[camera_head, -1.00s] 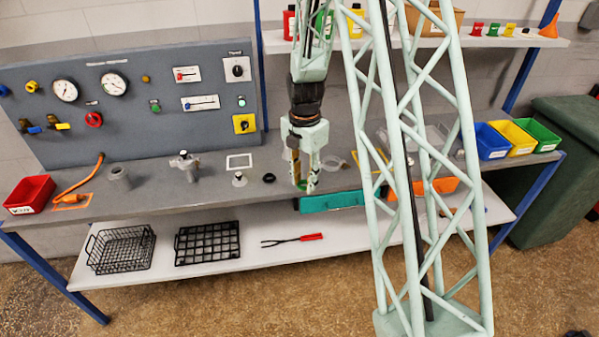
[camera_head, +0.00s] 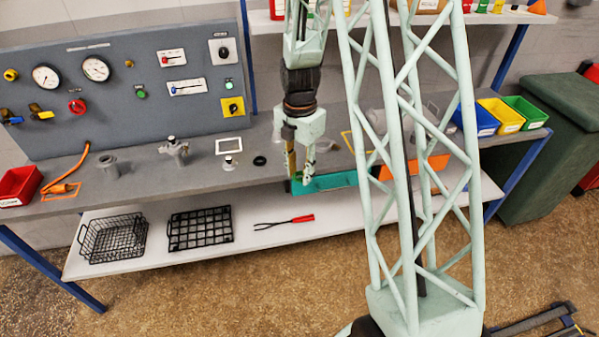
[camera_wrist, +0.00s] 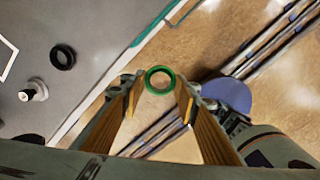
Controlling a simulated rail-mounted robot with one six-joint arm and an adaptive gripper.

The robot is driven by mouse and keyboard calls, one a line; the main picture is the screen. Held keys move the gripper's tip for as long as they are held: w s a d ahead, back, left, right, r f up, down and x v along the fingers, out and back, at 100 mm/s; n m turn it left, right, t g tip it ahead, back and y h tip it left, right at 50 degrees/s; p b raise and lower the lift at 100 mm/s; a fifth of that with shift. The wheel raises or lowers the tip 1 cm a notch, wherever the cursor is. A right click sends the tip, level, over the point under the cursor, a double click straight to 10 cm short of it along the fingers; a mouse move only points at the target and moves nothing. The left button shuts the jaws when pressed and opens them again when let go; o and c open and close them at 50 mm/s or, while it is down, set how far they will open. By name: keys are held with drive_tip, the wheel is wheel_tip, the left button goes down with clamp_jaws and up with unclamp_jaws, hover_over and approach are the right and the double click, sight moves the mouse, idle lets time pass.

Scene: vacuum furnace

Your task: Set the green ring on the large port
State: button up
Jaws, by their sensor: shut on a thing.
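My gripper (camera_wrist: 160,90) is shut on the green ring (camera_wrist: 160,80), which sits between the fingertips in the wrist view. In the head view my gripper (camera_head: 302,176) hangs at the bench's front edge, and the ring is hard to make out against the green strip behind it. A wide grey hollow cylinder (camera_head: 107,164) stands upright on the bench at the left, well away from my gripper. It looks like the large port, though no label confirms this. A smaller port with a white base (camera_head: 230,163) stands nearer.
A black ring (camera_head: 260,161) lies beside the smaller port. A grey valve fitting (camera_head: 173,148) stands between the two ports. A gauge panel (camera_head: 125,85) rises behind them. A red bin (camera_head: 18,186) and an orange hose (camera_head: 68,170) are at the left end.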

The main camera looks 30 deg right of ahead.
drive_tip(key=shift+w+a, duration=0.15)
drive_tip(key=w+a+m+b, duration=0.1)
drive_tip(key=w+a+m, duration=0.5)
drive_tip(key=a+m, duration=0.2)
drive_tip(key=w+a+m, duration=0.6)
drive_tip(key=a+m, duration=0.3)
drive_tip(key=m, duration=0.4)
drive_tip(key=shift+w+a+r+m+b, duration=0.25)
drive_tip(key=shift+w+r+m+b, duration=0.05)
drive_tip(key=shift+w+r+b, duration=0.1)
idle(0.4)
drive_tip(key=shift+a, duration=0.1)
idle(0.4)
